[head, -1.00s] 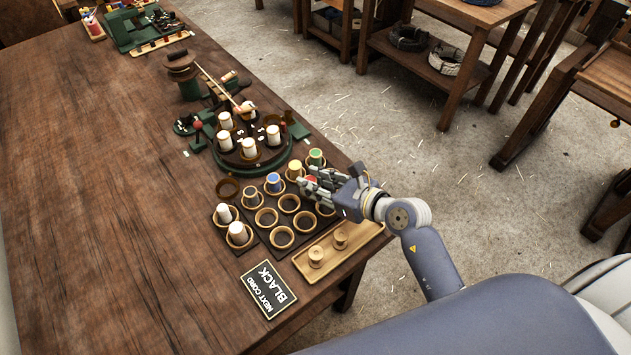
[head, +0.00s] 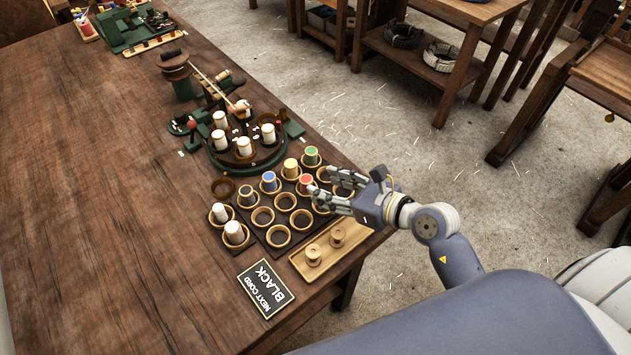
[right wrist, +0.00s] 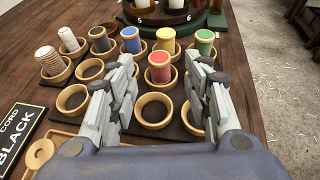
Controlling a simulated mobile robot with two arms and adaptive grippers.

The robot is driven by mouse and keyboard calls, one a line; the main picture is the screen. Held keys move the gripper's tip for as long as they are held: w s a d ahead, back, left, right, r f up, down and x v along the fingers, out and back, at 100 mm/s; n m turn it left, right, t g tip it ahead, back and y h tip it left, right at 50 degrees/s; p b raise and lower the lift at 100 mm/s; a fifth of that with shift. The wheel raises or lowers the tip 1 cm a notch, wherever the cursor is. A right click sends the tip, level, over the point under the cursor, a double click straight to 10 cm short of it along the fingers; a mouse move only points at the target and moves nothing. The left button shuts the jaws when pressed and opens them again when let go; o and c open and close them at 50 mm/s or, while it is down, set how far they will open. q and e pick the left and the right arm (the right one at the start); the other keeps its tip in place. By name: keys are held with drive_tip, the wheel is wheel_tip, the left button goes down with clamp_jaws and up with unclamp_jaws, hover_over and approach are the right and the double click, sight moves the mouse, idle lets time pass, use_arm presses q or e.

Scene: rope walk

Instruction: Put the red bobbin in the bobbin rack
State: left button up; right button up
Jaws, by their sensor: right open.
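The red bobbin (head: 305,181) sits upright in a ring cup of the bobbin rack (head: 293,234), in the row behind the front one. It also shows in the right wrist view (right wrist: 159,68), just beyond and between my fingers, apart from them. My right gripper (head: 335,190) is open and empty, to the right of the red bobbin; its fingers hide some right-hand cups. The rack also holds blue (head: 269,181), yellow (head: 290,167) and green (head: 312,155) bobbins and a dark one (head: 247,194). Several cups are empty. My left gripper is out of view.
A wooden tray (head: 322,262) with two empty spools lies in front of the rack. A sign reading NEXT CORD BLACK (head: 264,288) lies beside it. The round braiding machine (head: 262,164) with white bobbins stands behind. The table's left side is clear.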

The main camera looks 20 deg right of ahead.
drive_tip(key=v, duration=0.6)
drive_tip(key=shift+s+r+b, duration=0.1)
drive_tip(key=shift+b, duration=0.25)
